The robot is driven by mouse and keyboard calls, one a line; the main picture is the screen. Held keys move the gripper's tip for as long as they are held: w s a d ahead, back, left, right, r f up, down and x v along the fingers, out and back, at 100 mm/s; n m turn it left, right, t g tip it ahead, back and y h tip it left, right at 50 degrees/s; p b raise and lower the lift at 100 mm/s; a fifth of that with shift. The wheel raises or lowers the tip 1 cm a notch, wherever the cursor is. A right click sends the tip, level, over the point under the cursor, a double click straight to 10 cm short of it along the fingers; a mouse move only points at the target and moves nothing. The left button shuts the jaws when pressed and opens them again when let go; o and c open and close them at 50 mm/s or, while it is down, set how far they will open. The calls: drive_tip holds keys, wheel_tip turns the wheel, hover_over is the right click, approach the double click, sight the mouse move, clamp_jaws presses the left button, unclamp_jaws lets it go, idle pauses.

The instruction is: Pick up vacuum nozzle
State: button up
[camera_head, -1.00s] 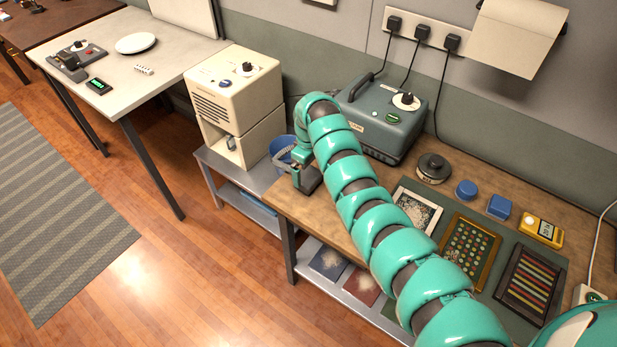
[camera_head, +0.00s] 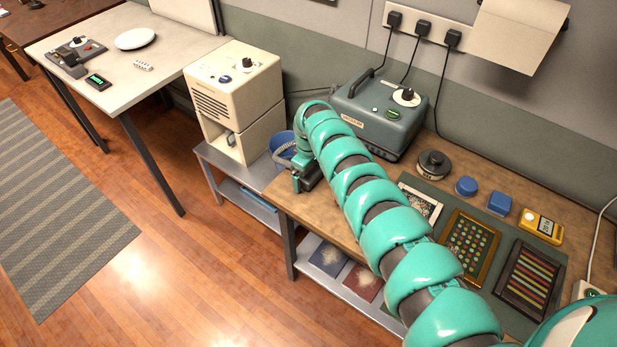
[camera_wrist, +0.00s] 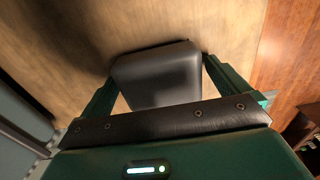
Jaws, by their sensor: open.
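The vacuum nozzle (camera_wrist: 157,76) is a dark grey, rounded block on the wooden bench top in the wrist view. My gripper (camera_wrist: 160,72) is open, with one green finger on each side of the nozzle. I cannot tell whether the fingers touch it. In the head view my gripper (camera_head: 304,182) is low at the bench's left end and mostly hides the nozzle. The grey-blue vacuum unit (camera_head: 380,118) stands behind my arm.
A blue bin (camera_head: 279,142) and a cream machine (camera_head: 236,100) stand left of the bench. My arm crosses the bench.

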drive_tip(key=shift+f, duration=0.1)
drive_tip(key=c, duration=1.1)
drive_tip(key=shift+r+p, duration=0.4)
drive_tip(key=shift+r, duration=0.2)
wheel_tip(320, 180, up, 2)
drive_tip(key=shift+s+a+r+p, duration=0.1)
drive_tip(key=shift+s+a+p, duration=0.05)
drive_tip(key=shift+p, duration=0.3)
drive_tip(key=s+a+r, duration=0.8)
drive_tip(key=s+r, duration=0.1)
drive_tip(key=s, duration=0.2)
drive_tip(key=shift+r+p, duration=0.3)
drive_tip(key=shift+p, duration=0.05)
